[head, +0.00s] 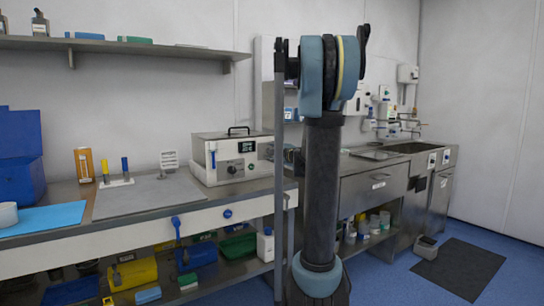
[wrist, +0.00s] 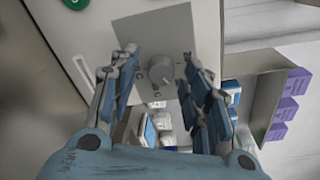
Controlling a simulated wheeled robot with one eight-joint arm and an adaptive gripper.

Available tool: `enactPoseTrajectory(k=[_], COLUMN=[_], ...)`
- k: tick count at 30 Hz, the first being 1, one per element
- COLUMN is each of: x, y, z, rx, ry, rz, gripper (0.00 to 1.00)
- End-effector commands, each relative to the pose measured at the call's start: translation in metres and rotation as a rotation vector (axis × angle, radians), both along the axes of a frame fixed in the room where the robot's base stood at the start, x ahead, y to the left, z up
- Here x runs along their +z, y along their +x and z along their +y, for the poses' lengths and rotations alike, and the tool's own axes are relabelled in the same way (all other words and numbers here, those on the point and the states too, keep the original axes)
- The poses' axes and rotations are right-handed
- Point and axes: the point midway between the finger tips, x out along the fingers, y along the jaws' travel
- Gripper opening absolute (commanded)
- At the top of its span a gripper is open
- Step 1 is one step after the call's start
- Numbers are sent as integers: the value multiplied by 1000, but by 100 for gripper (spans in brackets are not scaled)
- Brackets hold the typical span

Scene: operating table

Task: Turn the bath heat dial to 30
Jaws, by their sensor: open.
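The bath (head: 212,178) is a pale metal box with a lidded top, standing at the right end of the left bench. Its heat dial (head: 231,170) is a dark knob on the front, below a small display (head: 246,147). In the wrist view the dial (wrist: 160,68) is a round grey knob on a grey plate (wrist: 150,30). My gripper (wrist: 160,82) is open, with its two fingers on either side of the dial in that picture. I cannot tell any contact or read the dial's setting. In the head view my arm hides most of the gripper.
A steel plate (head: 150,195) lies on the bench left of the bath, with a small rack (head: 117,182) and a sign (head: 169,160). Blue valve handles (head: 176,226) stick out of the bench front. A sink counter (head: 395,160) stands to the right.

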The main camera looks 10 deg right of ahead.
Motion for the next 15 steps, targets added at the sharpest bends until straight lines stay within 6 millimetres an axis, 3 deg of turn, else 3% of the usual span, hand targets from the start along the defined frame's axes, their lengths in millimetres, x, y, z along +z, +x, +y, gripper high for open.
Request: enactPoseTrajectory(k=[15], x=[5], y=[-73], z=[-28], rx=[-2], ry=[0], rz=[1], gripper=[44])
